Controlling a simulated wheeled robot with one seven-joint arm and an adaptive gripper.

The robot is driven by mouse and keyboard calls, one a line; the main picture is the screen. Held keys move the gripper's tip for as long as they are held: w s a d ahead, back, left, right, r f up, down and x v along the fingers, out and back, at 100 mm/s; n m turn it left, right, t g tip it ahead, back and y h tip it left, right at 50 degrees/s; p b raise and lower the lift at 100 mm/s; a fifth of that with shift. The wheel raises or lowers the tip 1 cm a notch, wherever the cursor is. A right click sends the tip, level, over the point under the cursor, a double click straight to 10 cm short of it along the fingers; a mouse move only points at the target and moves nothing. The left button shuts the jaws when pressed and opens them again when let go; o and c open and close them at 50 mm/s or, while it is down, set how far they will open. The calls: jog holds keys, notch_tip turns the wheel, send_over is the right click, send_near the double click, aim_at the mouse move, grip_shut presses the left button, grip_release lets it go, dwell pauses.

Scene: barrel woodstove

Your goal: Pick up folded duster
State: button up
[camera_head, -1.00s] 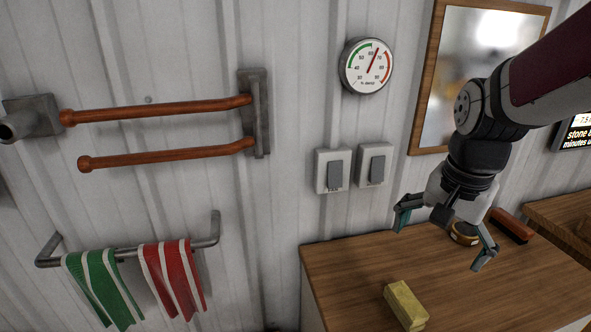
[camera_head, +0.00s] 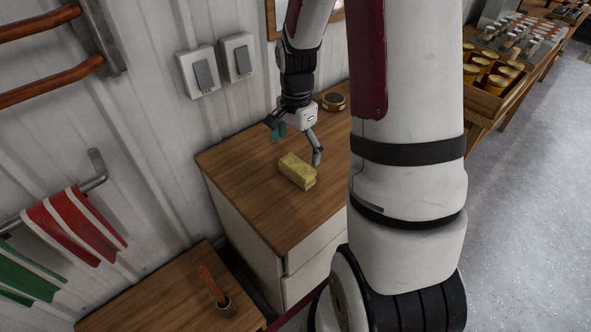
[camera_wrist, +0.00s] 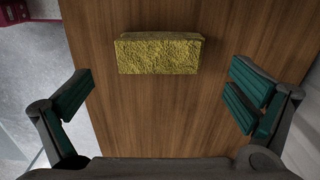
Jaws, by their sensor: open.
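The folded duster is a yellow, rough-textured block (camera_head: 298,171) lying on the wooden top of a white cabinet (camera_head: 245,185). In the wrist view the duster (camera_wrist: 160,55) lies crosswise near the top of the picture, ahead of and between the fingers. My gripper (camera_head: 297,145) is open above the cabinet top, pointing down, close to the duster's far side. In the wrist view its teal finger pads (camera_wrist: 158,100) stand wide apart, with nothing between them. I cannot tell the exact height of the fingertips above the wood.
A round dark-lidded tin (camera_head: 333,102) stands behind my gripper. Two wall switches (camera_head: 217,65) are at the left. A lower wooden surface (camera_head: 165,295) holds a small pot with an orange-handled tool (camera_head: 213,287). Striped red (camera_head: 80,226) and green cloths hang on a rail.

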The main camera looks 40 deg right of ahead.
aim_at(297, 164)
jog(key=shift+w+d+f, duration=0.1)
jog(key=shift+d+f, duration=0.05)
jog(key=shift+f, duration=3.15)
jog(key=c, duration=0.8)
